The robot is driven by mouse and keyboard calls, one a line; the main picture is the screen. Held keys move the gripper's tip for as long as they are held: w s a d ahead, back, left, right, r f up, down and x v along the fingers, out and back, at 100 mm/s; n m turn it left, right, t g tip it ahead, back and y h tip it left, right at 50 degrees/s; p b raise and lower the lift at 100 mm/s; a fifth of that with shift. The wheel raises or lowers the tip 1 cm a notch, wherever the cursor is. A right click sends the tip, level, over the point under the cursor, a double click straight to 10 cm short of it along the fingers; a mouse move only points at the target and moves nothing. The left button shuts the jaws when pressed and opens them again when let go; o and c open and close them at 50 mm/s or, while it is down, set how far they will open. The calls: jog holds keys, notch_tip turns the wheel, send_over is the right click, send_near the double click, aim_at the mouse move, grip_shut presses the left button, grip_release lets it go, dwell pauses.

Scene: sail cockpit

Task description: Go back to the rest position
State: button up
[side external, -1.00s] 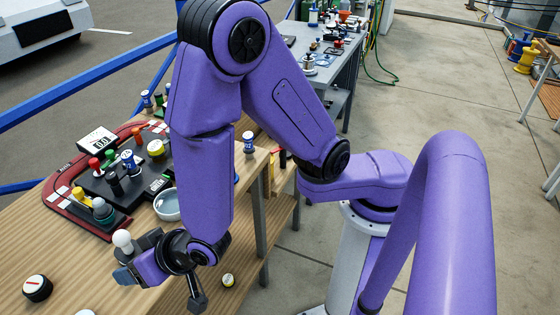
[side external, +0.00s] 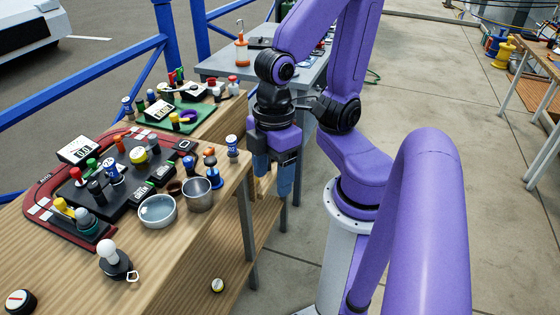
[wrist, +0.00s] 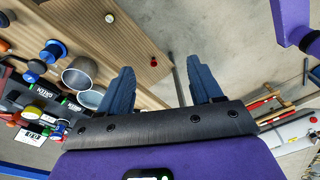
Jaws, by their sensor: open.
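My gripper (side external: 275,178) hangs pointing down just off the right edge of the wooden table (side external: 185,270), with my arm folded back near its base. Its two blue fingers are apart with nothing between them, and they also show spread in the wrist view (wrist: 165,88). In the wrist view the floor and the table's edge lie beyond the fingers. The gripper touches nothing that I can see.
A red tray (side external: 48,222) with a black panel of coloured knobs stands on the table. Beside it are a shallow bowl (side external: 157,211), a metal cup (side external: 198,194) and a white-knobbed black piece (side external: 115,262). A grey table (side external: 228,66) stands behind. Open floor lies right.

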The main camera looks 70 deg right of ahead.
jog(key=shift+s+d+r+h, duration=0.15)
jog(key=shift+s+d, duration=0.05)
jog(key=shift+d, duration=0.45)
jog(key=shift+s+d+r+h, duration=0.15)
jog(key=shift+d, duration=0.5)
